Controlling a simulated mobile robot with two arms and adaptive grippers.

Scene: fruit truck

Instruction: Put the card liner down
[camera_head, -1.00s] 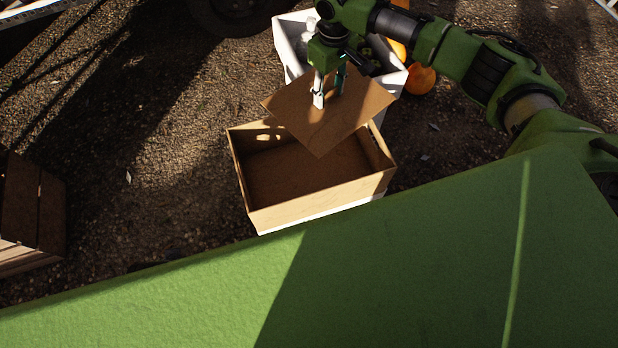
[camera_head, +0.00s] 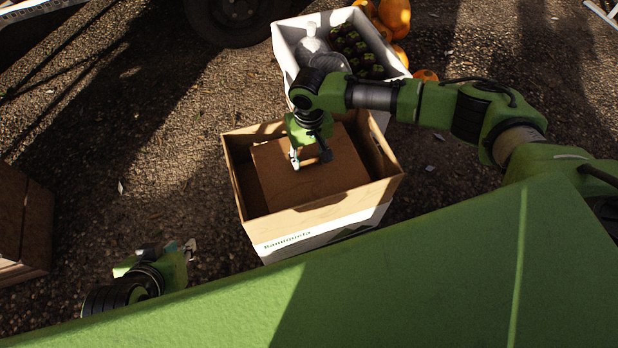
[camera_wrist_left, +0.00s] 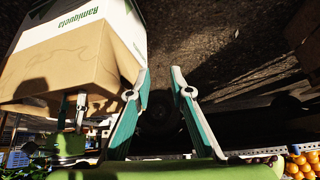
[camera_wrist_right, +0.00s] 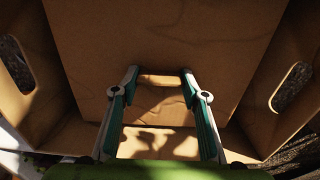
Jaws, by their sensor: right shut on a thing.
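The card liner (camera_head: 340,172) is a flat brown sheet inside the mouth of the open cardboard box (camera_head: 325,211). It lies below the rim and is a little turned against the walls; whether it touches the bottom cannot be told. My right gripper (camera_head: 311,163) points down into the box and is shut on the liner. In the right wrist view the liner (camera_wrist_right: 160,35) fills the upper middle, with the fingertips at its near edge. My left gripper (camera_head: 188,248) is low, outside the box at its left front. It is open and empty in the left wrist view (camera_wrist_left: 161,75).
A white crate (camera_head: 287,50) with dark packs and a clear bottle stands behind the box. A wooden crate (camera_head: 38,225) is at the left edge and a wheel (camera_head: 235,15) at the back. The gravel left of the box is clear.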

